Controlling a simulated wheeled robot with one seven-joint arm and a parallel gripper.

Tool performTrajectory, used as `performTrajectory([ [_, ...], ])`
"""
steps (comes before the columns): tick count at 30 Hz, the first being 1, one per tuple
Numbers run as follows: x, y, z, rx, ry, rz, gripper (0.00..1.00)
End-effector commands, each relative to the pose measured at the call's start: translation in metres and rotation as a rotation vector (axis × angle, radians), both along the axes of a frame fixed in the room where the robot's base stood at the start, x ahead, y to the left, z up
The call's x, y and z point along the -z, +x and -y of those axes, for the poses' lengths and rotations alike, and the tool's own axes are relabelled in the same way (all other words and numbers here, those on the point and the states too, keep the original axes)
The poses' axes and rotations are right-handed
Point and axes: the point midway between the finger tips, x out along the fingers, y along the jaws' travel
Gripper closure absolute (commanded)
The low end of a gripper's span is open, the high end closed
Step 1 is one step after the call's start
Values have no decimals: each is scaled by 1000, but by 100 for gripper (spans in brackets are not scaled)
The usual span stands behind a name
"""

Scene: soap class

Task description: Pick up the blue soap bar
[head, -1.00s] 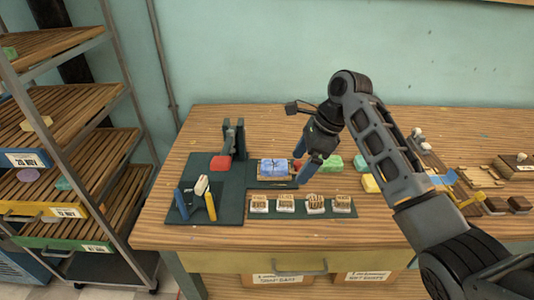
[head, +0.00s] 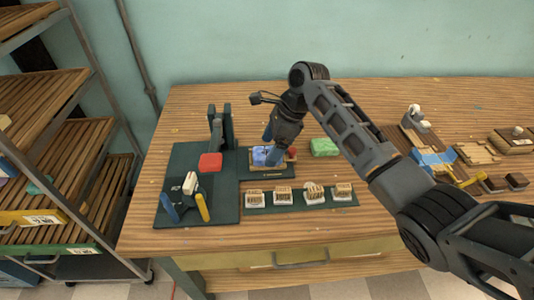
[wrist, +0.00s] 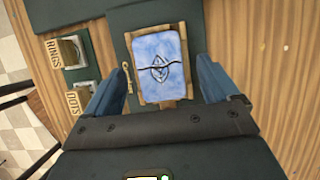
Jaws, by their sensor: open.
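The blue soap bar (wrist: 160,62) is marbled pale blue with a dark eye-shaped mark and a wavy line. It lies in a small wooden tray (wrist: 189,100), seen from above in the wrist view. In the head view the blue soap bar (head: 260,155) is partly hidden by my gripper (head: 270,147). My gripper is open and empty. In the wrist view its two blue fingers (wrist: 158,86) stand either side of the tray's near part, with visible space between each finger and the tray. How high the fingertips are is hard to tell.
A stamp press with a red block (head: 210,162) and a blue-and-yellow-handled tool (head: 187,199) stand left. Several labelled stamps (head: 299,196) line a front mat. A green bar (head: 324,147) lies right; a red bar (head: 291,154) is close behind my gripper. A shelf rack (head: 85,115) stands left.

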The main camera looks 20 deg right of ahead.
Motion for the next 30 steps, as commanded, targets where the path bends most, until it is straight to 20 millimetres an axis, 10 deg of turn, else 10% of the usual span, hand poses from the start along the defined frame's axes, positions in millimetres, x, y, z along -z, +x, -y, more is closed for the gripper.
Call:
performTrajectory([
  [11, 12, 1, -4, 0, 0, 0, 12],
  [30, 12, 1, -4, 0, 0, 0, 73],
])
